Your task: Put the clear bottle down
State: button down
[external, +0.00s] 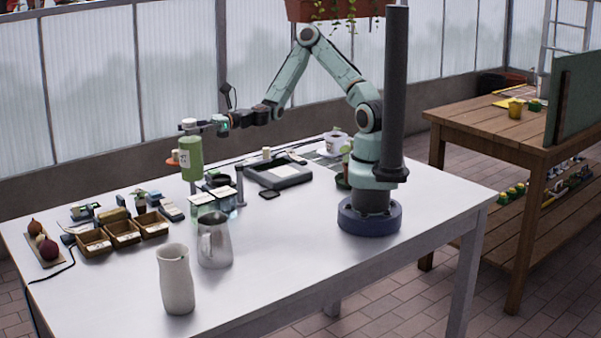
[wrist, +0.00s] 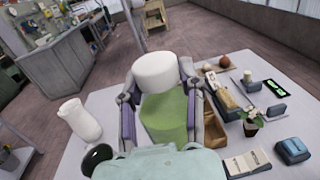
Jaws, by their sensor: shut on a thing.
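My gripper (external: 193,127) is shut on a bottle (external: 189,158) with a green body and a white cap. The body does not look clear; whether the green is the bottle or its contents I cannot tell. In the wrist view the gripper (wrist: 160,88) has a finger on each side of the bottle (wrist: 165,113), near its white cap. In the external view the bottle is upright over the far left part of the white table (external: 310,235). Its lower end is hard to make out against things behind it, so contact with the table is unclear.
A metal pitcher (external: 215,243) and a pale vase (external: 175,282) stand near the front. Wooden boxes (external: 95,243) stand left of the bottle. A dark tray (external: 278,173) lies behind. The table's front right is clear.

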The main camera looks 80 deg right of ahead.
jog(key=s+a+n+g+y, duration=0.4)
jog(key=a, duration=1.1)
jog(key=w+a+f, duration=0.3)
jog(key=w+f, duration=0.2)
jog(key=f, duration=0.2)
jog(key=w+a+f, duration=0.4)
jog(key=w+f, duration=0.2)
jog(key=shift+w+f, duration=0.25)
jog(key=shift+f, duration=0.25)
jog(key=c, duration=0.7)
grip_release()
jog(key=shift+f+g, duration=0.1)
jog(key=shift+g, duration=0.2)
